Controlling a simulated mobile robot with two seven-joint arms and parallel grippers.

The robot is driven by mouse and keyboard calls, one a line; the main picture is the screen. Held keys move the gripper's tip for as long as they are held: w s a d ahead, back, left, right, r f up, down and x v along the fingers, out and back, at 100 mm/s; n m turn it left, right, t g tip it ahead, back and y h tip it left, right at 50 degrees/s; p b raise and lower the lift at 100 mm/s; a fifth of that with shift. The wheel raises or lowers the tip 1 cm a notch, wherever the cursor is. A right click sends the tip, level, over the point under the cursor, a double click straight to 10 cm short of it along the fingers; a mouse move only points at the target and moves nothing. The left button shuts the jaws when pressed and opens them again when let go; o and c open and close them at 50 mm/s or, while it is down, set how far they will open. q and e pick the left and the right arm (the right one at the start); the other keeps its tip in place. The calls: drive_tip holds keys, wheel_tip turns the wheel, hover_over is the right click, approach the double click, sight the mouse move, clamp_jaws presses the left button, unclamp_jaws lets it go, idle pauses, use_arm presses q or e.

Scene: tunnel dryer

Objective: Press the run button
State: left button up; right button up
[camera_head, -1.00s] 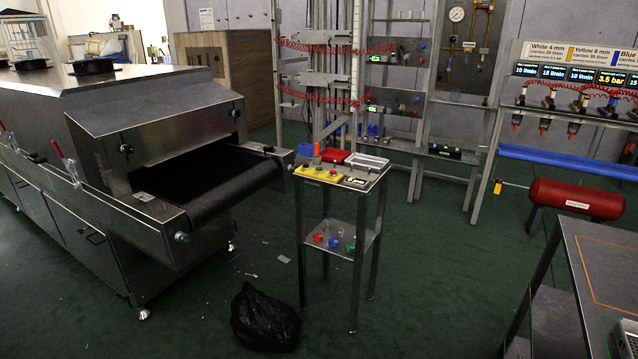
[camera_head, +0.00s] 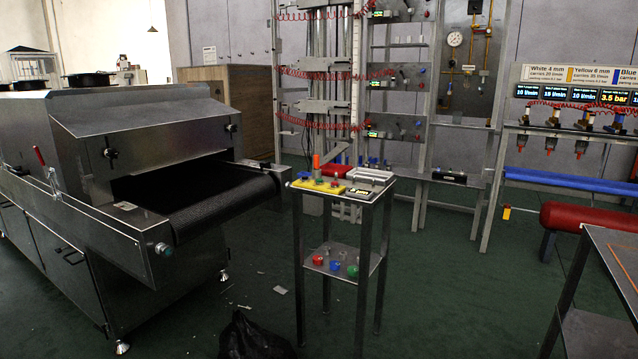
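The buttons are too small to tell which one is the run button. The tunnel dryer (camera_head: 130,140) stands at the left, its black conveyor belt (camera_head: 225,203) reaching out of its mouth toward the stand. Neither of my grippers is in view.
A black bag (camera_head: 252,338) lies on the floor before the stand. The stand's lower shelf (camera_head: 330,258) holds red, blue and green pieces. A dark table (camera_head: 612,255) edges in at right. Green floor is clear between stand and table.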

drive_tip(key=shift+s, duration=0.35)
